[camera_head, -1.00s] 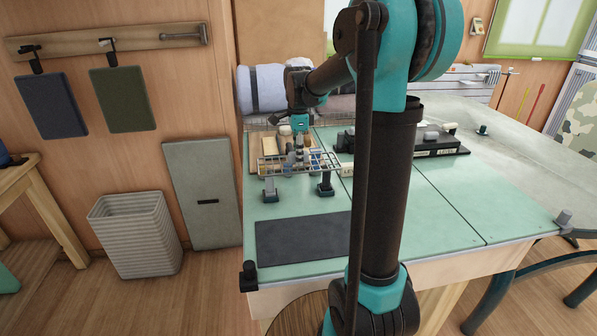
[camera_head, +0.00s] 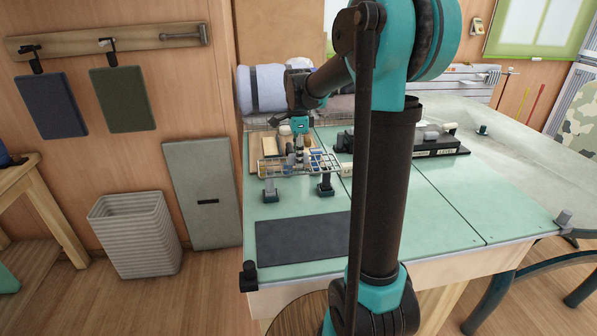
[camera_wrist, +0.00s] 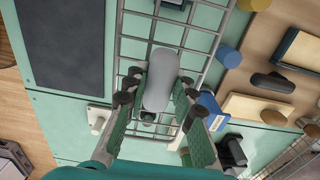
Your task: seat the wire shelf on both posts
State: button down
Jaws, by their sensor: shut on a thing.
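The wire shelf (camera_head: 272,168) is a grey grid held level, at about the height of the post tops in the head view. My gripper (camera_head: 297,148) is above its middle. In the wrist view, my gripper (camera_wrist: 158,98) is shut on the shelf's rounded grey grip, with the wire grid (camera_wrist: 136,47) around it. The left post (camera_head: 269,190) and right post (camera_head: 325,184) stand on dark bases on the green table, at the shelf's near side. I cannot tell whether the shelf touches either post.
A dark mat (camera_head: 303,238) lies on the table in front of the posts. A wooden board (camera_wrist: 298,28) with several small blocks lies behind the shelf. A black level box (camera_head: 440,148) stands to the right.

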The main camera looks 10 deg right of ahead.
jog(key=shift+f, duration=0.85)
dwell(0.7)
jog(key=c, duration=1.2)
grip_release()
notch_tip(320, 180, up, 12)
